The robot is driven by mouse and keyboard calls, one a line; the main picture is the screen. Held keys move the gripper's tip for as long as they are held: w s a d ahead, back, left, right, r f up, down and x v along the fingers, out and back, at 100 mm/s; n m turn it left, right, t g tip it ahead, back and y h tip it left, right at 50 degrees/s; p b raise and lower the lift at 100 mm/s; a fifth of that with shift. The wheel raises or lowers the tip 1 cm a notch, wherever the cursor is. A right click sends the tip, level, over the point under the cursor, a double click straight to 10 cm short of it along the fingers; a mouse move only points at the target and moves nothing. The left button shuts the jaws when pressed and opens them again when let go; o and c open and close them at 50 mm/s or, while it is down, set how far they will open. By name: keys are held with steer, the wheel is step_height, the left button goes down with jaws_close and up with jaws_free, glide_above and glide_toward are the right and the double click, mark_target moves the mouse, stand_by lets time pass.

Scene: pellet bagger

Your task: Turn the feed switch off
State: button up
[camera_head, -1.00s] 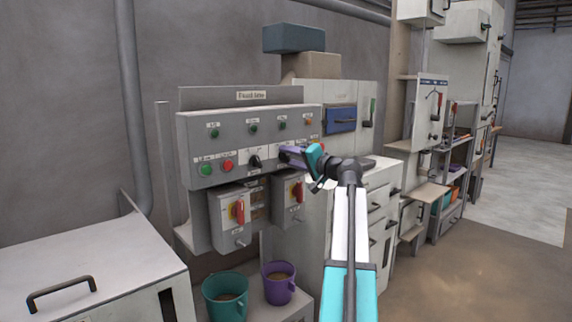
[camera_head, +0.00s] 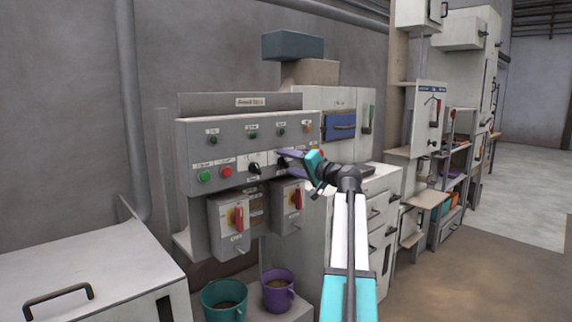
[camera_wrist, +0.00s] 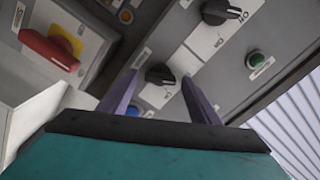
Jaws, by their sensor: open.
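The grey control panel (camera_head: 225,135) carries black rotary switches with white label plates. One black knob (camera_wrist: 160,74) sits between my gripper's fingers in the wrist view; its pointer is turned to the side. In the head view one black knob (camera_head: 254,168) is left of my gripper. My gripper (camera_head: 281,158) is open at the panel front, with its purple fingers (camera_wrist: 159,77) on either side of the nearer knob. I cannot tell whether they touch it. The switch name labels are too small to read.
Green (camera_head: 205,176) and red (camera_head: 226,172) buttons are on the panel's left. Below hang two boxes with red handles (camera_head: 237,218) (camera_head: 297,196). A teal bucket (camera_head: 222,300) and a purple bucket (camera_head: 278,291) stand underneath. A blue button (camera_wrist: 132,110) is close to the left finger.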

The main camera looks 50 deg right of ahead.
steer(key=s+a, duration=0.1)
steer(key=s, duration=1.2)
steer(key=shift+s, duration=0.35)
